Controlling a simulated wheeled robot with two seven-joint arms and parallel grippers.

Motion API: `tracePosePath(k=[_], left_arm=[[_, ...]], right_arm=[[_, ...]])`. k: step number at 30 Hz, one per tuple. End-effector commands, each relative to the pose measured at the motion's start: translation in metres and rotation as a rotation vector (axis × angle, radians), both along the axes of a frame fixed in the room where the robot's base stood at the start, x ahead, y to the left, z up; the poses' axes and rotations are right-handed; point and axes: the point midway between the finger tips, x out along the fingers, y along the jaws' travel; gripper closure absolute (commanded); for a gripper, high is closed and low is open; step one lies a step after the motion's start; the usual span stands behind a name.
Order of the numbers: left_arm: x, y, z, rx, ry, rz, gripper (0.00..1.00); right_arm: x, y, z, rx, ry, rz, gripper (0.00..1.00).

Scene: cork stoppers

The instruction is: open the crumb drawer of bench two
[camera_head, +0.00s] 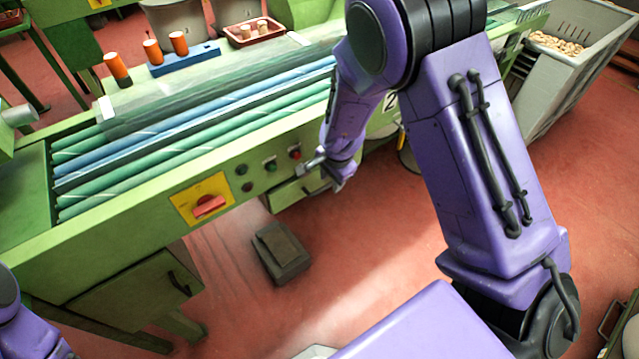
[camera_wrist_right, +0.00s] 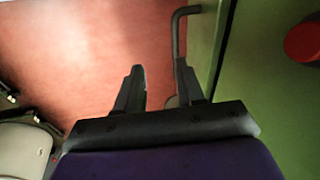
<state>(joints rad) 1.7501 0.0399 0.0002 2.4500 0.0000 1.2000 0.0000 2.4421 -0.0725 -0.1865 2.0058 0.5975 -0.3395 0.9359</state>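The green crumb drawer (camera_head: 288,197) sits low in the front of bench two (camera_head: 130,220), below the push buttons. My right gripper (camera_head: 314,165) is at the drawer's upper right in the head view. In the right wrist view, a dark bent handle (camera_wrist_right: 176,35) stands out from the green front. My right gripper (camera_wrist_right: 160,78) is open there, its two fingers apart. The right finger overlaps the handle's near end; I cannot tell whether they touch. Whether the drawer stands slightly out is unclear. My left gripper is out of view; only part of that arm shows.
A red rotary switch (camera_head: 208,206) on a yellow plate and several buttons (camera_head: 271,165) are on the bench front. A red knob (camera_wrist_right: 304,41) shows in the wrist view. A dark box (camera_head: 282,252) lies on the red floor. A grey crate (camera_head: 575,70) of corks stands right.

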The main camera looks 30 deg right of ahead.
Motion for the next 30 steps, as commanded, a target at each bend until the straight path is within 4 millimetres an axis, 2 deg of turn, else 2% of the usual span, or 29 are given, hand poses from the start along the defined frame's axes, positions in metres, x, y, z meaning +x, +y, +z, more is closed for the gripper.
tracePosePath(k=[1,2,5,8,15,18,23,30], left_arm=[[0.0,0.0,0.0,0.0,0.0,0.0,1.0],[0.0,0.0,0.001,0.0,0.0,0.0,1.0],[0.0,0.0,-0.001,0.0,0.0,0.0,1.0],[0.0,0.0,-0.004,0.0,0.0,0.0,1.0],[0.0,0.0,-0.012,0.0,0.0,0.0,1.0],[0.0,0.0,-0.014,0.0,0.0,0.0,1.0],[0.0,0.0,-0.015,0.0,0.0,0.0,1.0],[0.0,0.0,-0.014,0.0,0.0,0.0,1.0]], right_arm=[[0.01,0.003,0.019,0.028,-0.008,-0.025,0.62],[0.014,0.004,0.027,0.045,-0.008,-0.039,0.62],[0.019,0.008,0.037,0.075,-0.002,-0.064,0.62],[0.021,0.009,0.023,0.081,0.004,-0.067,0.62],[0.03,0.009,-0.032,0.079,0.006,-0.066,0.62],[0.033,0.009,-0.048,0.078,0.004,-0.066,0.62],[0.036,0.01,-0.062,0.077,0.003,-0.065,0.62],[0.037,0.01,-0.063,0.077,0.002,-0.064,0.62]])
